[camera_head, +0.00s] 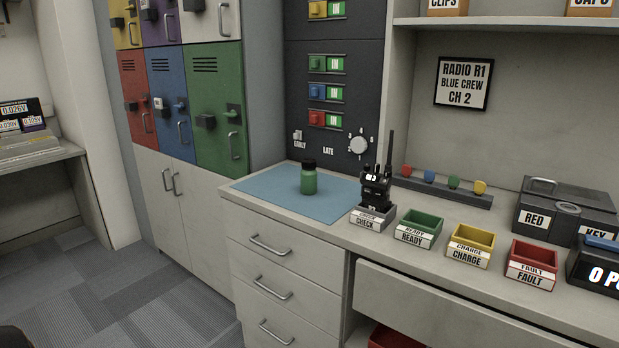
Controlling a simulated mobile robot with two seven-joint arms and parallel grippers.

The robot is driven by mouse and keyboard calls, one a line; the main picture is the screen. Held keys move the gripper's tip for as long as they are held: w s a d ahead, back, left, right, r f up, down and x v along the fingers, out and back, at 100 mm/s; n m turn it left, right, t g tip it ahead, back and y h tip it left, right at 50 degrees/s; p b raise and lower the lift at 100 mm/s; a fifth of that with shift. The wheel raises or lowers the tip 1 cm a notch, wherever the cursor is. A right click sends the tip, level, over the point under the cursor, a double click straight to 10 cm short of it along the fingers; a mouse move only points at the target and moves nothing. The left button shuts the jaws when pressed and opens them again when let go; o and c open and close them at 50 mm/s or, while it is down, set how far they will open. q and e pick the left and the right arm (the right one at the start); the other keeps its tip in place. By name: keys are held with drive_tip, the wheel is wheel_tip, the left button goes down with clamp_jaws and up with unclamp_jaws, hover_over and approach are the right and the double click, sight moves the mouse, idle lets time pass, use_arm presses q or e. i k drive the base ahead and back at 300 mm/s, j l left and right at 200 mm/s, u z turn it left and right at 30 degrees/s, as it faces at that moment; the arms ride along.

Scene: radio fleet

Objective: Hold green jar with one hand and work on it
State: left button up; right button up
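A small green jar (309,180) with a black lid stands upright on a blue mat (262,192) at the left end of the counter. Nothing touches the jar, and the lid sits on its top. Neither of my grippers shows in the head view.
A black radio (376,187) stands in the CHECK tray (372,218), right of the mat. Green READY (419,230), yellow CHARGE (470,246) and red FAULT (532,266) trays line the counter's front. A dark box (566,208) stands behind. A drawer (440,310) below looks partly open.

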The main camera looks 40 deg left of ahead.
sight(308, 177)
drive_tip(key=i+j, duration=0.1)
drive_tip(key=j, duration=0.3)
drive_tip(key=i+j+u, duration=0.1)
drive_tip(key=j, duration=0.3)
drive_tip(key=i+j+u, duration=0.1)
drive_tip(key=j, duration=0.3)
drive_tip(key=i+j, duration=0.2)
drive_tip(key=j, duration=0.2)
